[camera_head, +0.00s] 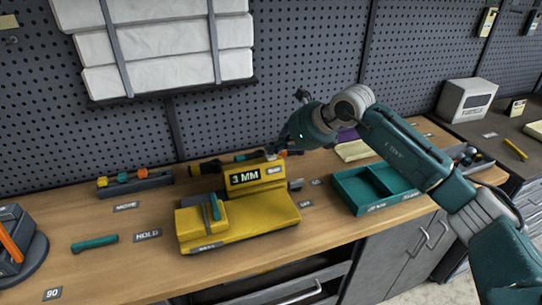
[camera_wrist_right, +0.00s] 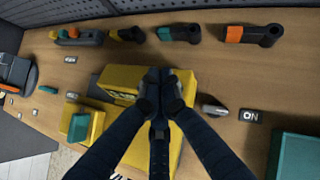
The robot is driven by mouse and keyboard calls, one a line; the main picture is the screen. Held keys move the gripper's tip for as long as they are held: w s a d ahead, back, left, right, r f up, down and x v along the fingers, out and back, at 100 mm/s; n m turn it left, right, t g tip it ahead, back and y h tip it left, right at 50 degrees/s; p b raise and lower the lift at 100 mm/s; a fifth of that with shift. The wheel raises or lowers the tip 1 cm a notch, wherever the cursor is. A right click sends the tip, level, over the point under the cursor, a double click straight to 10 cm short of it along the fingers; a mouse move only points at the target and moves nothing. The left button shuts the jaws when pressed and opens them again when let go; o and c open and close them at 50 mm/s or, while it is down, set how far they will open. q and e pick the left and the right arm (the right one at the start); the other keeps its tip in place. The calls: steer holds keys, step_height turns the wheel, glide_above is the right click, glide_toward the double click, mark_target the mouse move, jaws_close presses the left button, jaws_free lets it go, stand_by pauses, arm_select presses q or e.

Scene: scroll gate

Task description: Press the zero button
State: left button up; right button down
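The yellow machine (camera_head: 240,215) stands on the wooden bench, with a dark display reading "3 MM" (camera_head: 244,177) on its raised back part. A small light label (camera_head: 274,169), too small to read surely, sits right of the display. I cannot make out the zero button itself. My right gripper (camera_head: 277,147) is just above the right end of the raised part; whether it touches is unclear. In the right wrist view its dark fingers (camera_wrist_right: 160,78) are together with nothing between them, covering part of the yellow machine (camera_wrist_right: 122,82). My left gripper is not in view.
A teal divided tray (camera_head: 372,190) lies right of the machine. Dark holders with coloured parts (camera_head: 135,182) stand along the back, near the pegboard wall. A teal-handled piece (camera_head: 95,243) lies left. A lever (camera_wrist_right: 212,108) and an "ON" label (camera_wrist_right: 250,116) are beside the machine.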

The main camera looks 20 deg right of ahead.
mark_target(274, 156)
steer(key=shift+f, duration=0.35)
steer(key=shift+r, duration=0.1)
stand_by(0.3)
steer(key=shift+r+p, duration=0.3)
steer(key=shift+r, duration=0.6)
steer(key=shift+r+p, duration=1.5)
steer(key=shift+r, duration=1.05)
steer(key=shift+f, duration=0.1)
